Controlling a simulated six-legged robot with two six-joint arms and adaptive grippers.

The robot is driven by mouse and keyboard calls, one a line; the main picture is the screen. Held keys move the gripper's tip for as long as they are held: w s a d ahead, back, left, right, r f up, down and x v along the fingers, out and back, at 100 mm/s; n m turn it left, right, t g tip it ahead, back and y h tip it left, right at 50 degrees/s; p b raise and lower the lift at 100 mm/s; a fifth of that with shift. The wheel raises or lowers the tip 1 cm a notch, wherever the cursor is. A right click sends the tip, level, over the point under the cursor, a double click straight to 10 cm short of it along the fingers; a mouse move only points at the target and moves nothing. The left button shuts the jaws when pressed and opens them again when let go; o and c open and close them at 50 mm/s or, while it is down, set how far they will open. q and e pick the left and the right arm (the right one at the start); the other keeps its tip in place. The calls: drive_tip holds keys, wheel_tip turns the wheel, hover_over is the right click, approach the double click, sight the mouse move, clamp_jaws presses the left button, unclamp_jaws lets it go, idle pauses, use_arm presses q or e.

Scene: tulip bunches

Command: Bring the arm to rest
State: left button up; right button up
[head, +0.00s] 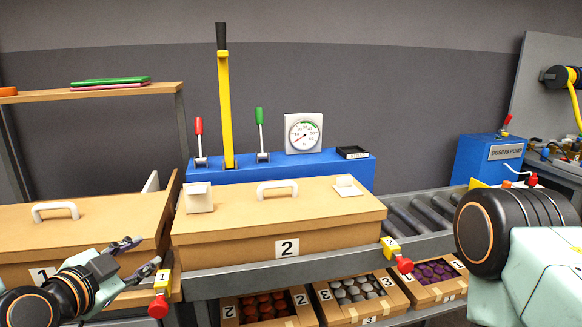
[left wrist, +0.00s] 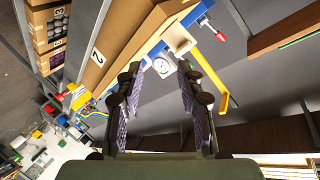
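My left gripper (head: 147,252) is in the lower left of the head view, in front of the gap between two lidded brown boxes. Its two fingers are spread apart with nothing between them. In the left wrist view the fingers of my left gripper (left wrist: 160,72) are also apart and empty. My right arm (head: 500,235) shows at the right edge as a thick dark joint and a pale link. My right gripper is outside the frames.
Box 2 (head: 287,247) sits on a grey roller conveyor (head: 422,212), with box 1 (head: 100,228) to its left. Behind stands a blue base (head: 342,172) with levers and a gauge (head: 303,134). Open crates (head: 352,313) stand below. A blue dosing pump (head: 487,160) is at right.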

use_arm(q)
drive_tip(key=s+d+f+n+g+b, duration=0.1)
drive_tip(key=s+f+n+g, duration=0.25)
drive_tip(key=f, duration=0.35)
drive_tip(key=s+d+f+n+g+y, duration=0.1)
drive_tip(key=s+f+n+g, duration=0.1)
drive_tip(key=s+f+n, duration=0.35)
drive_tip(key=s+d+f+n+g+b, duration=0.1)
drive_tip(key=s+f+n+g, duration=0.15)
drive_tip(key=f, duration=0.65)
drive_tip(key=s+f+g+b, duration=0.1)
drive_tip(key=s+f+g, duration=0.2)
drive_tip(key=s+f, duration=0.4)
drive_tip(key=s+d+f+g+y, duration=0.1)
drive_tip(key=s+f+g, duration=0.2)
drive_tip(key=s+f, duration=0.4)
drive_tip(key=s+m, duration=0.1)
drive_tip(key=s, duration=0.7)
drive_tip(key=shift+s+d+f+g+b, duration=0.15)
drive_tip(key=shift+s+f+g+b, duration=0.15)
drive_tip(key=shift+b, duration=0.1)
use_arm(e)
wheel_tip(320, 180, down, 4)
drive_tip(key=shift+r, duration=0.15)
use_arm(q)
drive_tip(key=shift+w, duration=0.15)
use_arm(e)
drive_tip(key=shift+o, duration=0.4)
